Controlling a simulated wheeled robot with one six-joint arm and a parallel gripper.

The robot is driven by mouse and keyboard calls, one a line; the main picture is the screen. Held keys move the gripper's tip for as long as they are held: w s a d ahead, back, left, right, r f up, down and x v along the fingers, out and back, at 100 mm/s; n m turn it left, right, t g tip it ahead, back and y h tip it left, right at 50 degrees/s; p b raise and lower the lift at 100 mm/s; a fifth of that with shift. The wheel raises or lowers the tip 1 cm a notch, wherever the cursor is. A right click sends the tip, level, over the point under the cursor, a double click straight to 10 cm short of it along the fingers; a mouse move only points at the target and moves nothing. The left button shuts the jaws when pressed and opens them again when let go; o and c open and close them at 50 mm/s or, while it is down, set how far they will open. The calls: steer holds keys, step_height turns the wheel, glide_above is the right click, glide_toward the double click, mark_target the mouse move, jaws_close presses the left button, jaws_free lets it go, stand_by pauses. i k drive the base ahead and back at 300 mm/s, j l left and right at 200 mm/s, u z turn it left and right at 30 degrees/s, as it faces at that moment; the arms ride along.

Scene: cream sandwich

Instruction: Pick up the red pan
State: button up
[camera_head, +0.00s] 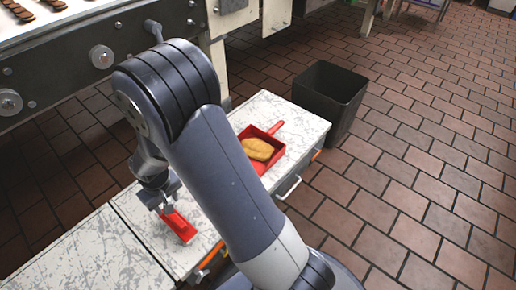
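The red pan (270,137) lies on the marbled white counter top, right of my arm. It is shallow and square with a short handle pointing up and right. A tan, lumpy piece (257,149) lies in it. My arm crosses the middle of the view and hides part of the counter beside the pan. My gripper (164,205) is left of the arm, away from the pan, over the counter. A flat red item (180,226) is just below the gripper's fingers. I cannot tell whether the fingers touch it or whether they are open or shut.
The white counter (120,250) runs from lower left to the middle. A black bin (329,100) stands on the floor beyond its far end. A conveyor machine (80,60) with dark sandwich cookies is at upper left. Brown tiled floor (420,150) is open at right.

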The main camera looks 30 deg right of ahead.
mark_target(263, 150)
steer(key=z, duration=1.6)
steer(key=u, duration=1.6)
steer(key=i+l, duration=0.1)
steer(key=l, duration=0.45)
steer(key=i+l+u, duration=0.1)
steer(key=l, duration=1)
steer(key=i+j+u, duration=0.05)
steer(key=i, duration=0.05)
